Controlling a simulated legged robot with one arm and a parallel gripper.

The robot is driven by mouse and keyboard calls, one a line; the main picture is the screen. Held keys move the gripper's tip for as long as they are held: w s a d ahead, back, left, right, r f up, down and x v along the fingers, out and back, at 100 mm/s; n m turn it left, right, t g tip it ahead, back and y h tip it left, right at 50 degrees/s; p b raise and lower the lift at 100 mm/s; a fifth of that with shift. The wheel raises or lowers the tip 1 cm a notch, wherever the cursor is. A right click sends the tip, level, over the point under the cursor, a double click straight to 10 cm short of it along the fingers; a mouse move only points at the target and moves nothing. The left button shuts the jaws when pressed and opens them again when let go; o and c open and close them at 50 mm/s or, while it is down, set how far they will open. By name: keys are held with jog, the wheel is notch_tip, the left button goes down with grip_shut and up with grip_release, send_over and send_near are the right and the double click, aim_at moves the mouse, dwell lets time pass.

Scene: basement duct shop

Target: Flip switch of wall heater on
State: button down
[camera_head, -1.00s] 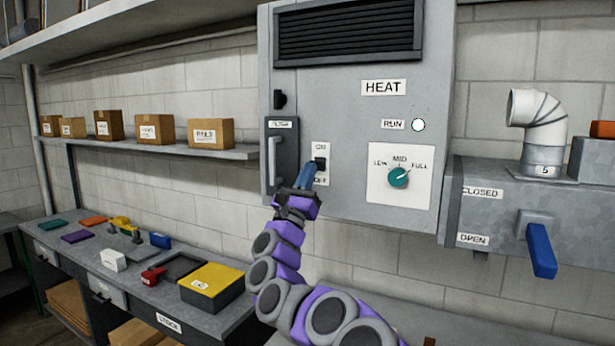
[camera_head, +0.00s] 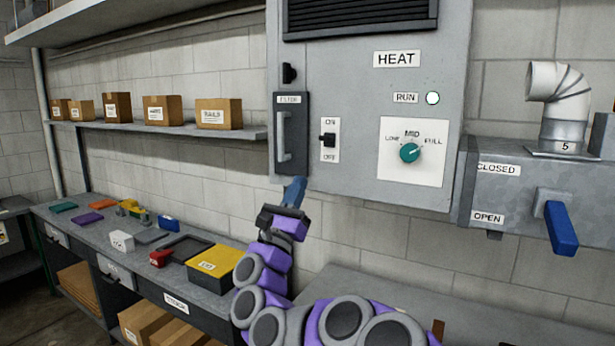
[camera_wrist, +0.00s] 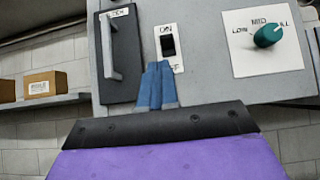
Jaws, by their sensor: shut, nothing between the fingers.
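The wall heater (camera_head: 350,95) is a grey box marked HEAT on the block wall. Its black switch (camera_head: 328,139) sits on a white plate between ON at the top and OFF at the bottom. The switch also shows in the wrist view (camera_wrist: 168,46); I cannot tell for sure which way its lever is set. My gripper (camera_head: 294,191), with blue fingertips, is shut and empty, below and left of the switch and apart from it in the head view.
A teal dial (camera_head: 410,152) and a white RUN light (camera_head: 432,98) are right of the switch. A filter handle (camera_head: 284,137) is to its left. A duct with a blue lever (camera_head: 560,228) stands at right. A bench with a yellow-topped box (camera_head: 215,262) lies lower left.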

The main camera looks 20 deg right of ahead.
jog(key=shift+s+a+f, duration=0.1)
jog(key=shift+s+f, duration=0.8)
jog(key=shift+s, duration=0.05)
jog(key=shift+a, duration=0.75)
